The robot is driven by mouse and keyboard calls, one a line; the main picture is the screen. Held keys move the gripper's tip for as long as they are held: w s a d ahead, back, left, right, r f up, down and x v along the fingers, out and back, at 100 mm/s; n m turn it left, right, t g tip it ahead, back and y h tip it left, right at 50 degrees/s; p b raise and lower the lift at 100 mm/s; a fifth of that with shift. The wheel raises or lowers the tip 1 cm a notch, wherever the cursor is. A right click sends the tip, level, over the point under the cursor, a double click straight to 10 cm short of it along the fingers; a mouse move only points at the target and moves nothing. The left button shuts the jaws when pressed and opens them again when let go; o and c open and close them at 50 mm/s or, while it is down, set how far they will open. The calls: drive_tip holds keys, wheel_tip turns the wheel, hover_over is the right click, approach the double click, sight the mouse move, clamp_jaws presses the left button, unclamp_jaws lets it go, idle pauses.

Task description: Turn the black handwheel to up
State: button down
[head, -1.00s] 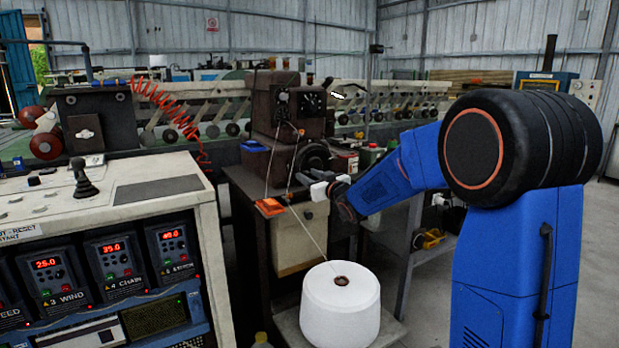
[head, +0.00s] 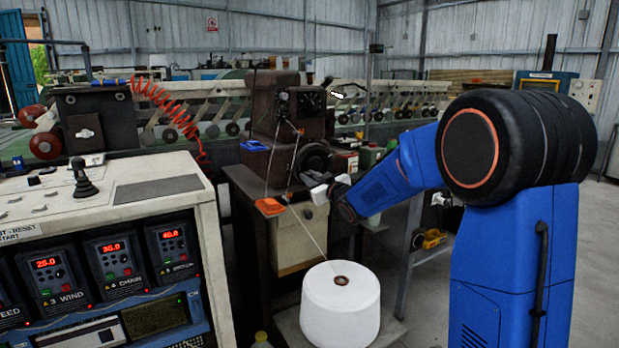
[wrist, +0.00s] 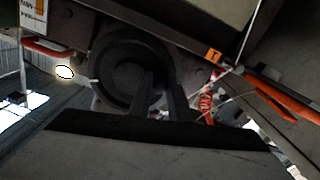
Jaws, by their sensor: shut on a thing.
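The black handwheel (head: 314,157) is on the side of the dark brown sewing head (head: 276,105), above the bench. In the wrist view it shows as a dark round disc (wrist: 118,65) with a raised rim. My gripper (head: 312,181) is at the lower edge of the wheel. In the wrist view its two dark fingers (wrist: 160,88) reach the wheel's lower right rim and are shut on it. The exact contact is dark and hard to see. I cannot read a mark on the wheel that tells its angle.
A white thread cone (head: 340,308) stands below the bench, with thread running up to the machine. An orange plate (head: 269,206) is at the bench's front edge. A control console (head: 110,200) fills the left. Bottles and a box (head: 345,161) stand behind the gripper.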

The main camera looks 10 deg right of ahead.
drive_tip(key=shift+w+d+f+n, duration=0.2)
drive_tip(key=shift+d+f+n, duration=0.4)
drive_tip(key=shift+n, duration=1.45)
drive_tip(key=shift+w+d+f+n, duration=0.3)
drive_tip(key=shift+d+n, duration=0.5)
drive_tip(key=shift+n, duration=1.3)
drive_tip(key=shift+w+d+f+n, duration=0.15)
drive_tip(key=shift+d+f+n, duration=0.5)
drive_tip(key=shift+n, duration=1.4)
drive_tip(key=shift+d+r, duration=0.1)
drive_tip(key=c, duration=1.6)
unclamp_jaws()
drive_tip(key=shift+c, duration=0.2)
drive_tip(key=v, duration=1.7)
drive_tip(key=shift+s, duration=0.2)
